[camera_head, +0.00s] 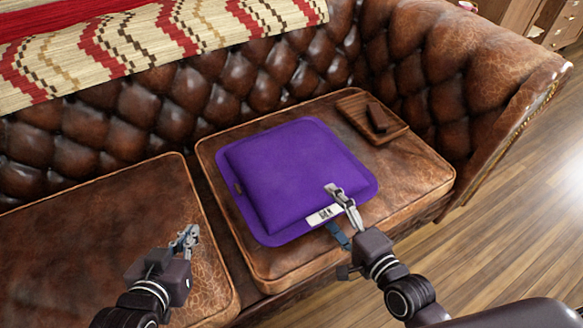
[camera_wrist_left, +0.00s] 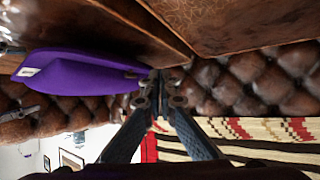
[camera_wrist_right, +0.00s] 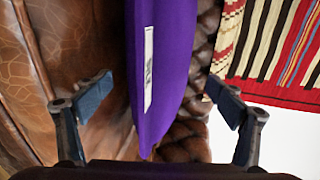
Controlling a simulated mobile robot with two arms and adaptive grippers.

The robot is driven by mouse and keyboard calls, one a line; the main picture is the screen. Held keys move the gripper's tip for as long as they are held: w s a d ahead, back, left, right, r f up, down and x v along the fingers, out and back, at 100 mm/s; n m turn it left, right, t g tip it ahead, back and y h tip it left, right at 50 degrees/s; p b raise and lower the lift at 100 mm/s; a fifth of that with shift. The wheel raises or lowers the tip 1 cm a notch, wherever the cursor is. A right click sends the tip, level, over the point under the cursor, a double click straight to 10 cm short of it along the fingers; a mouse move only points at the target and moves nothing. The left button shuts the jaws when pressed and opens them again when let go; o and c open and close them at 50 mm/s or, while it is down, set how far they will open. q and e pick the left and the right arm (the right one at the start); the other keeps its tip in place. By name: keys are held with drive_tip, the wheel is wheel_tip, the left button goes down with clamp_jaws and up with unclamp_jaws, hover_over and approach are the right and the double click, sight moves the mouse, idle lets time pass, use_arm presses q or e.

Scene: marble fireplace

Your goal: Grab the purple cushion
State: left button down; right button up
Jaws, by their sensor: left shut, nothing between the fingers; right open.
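The purple cushion (camera_head: 290,165) lies on the right seat of the brown leather sofa, with a white label (camera_head: 323,215) near its front edge. My right gripper (camera_head: 338,214) is open at that front edge, one finger over the top of the cushion and the other lower, in front of it. The right wrist view shows the cushion (camera_wrist_right: 165,55) between the spread fingers, with gaps on both sides. My left gripper (camera_head: 187,238) is shut and empty above the left seat, apart from the cushion. The left wrist view also shows the cushion (camera_wrist_left: 85,72).
A brown wooden item (camera_head: 371,117) lies on the right seat behind the cushion. A patterned red and cream blanket (camera_head: 130,45) drapes over the tufted backrest. The sofa arm (camera_head: 450,70) rises at the right. The left seat (camera_head: 95,235) is bare.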

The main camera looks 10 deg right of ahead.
sight(320, 195)
drive_tip(key=shift+w+a+f, duration=0.1)
drive_tip(key=shift+w+a, duration=0.05)
drive_tip(key=shift+w, duration=0.2)
drive_tip(key=b+x, duration=0.2)
drive_tip(key=x, duration=0.3)
use_arm(q)
drive_tip(key=w+d+r+t+h, duration=0.1)
drive_tip(key=w+r+t, duration=0.3)
drive_tip(key=r, duration=0.6)
drive_tip(key=shift+w+d+t+h, duration=0.25)
drive_tip(key=shift+d+t+h, duration=0.15)
drive_tip(key=shift+d+t, duration=0.4)
use_arm(e)
drive_tip(key=shift+s, duration=0.1)
use_arm(q)
drive_tip(key=shift+r, duration=0.1)
use_arm(e)
drive_tip(key=shift+c, duration=0.3)
drive_tip(key=c, duration=1.5)
drive_tip(key=shift+c, duration=0.8)
drive_tip(key=shift+r, duration=0.2)
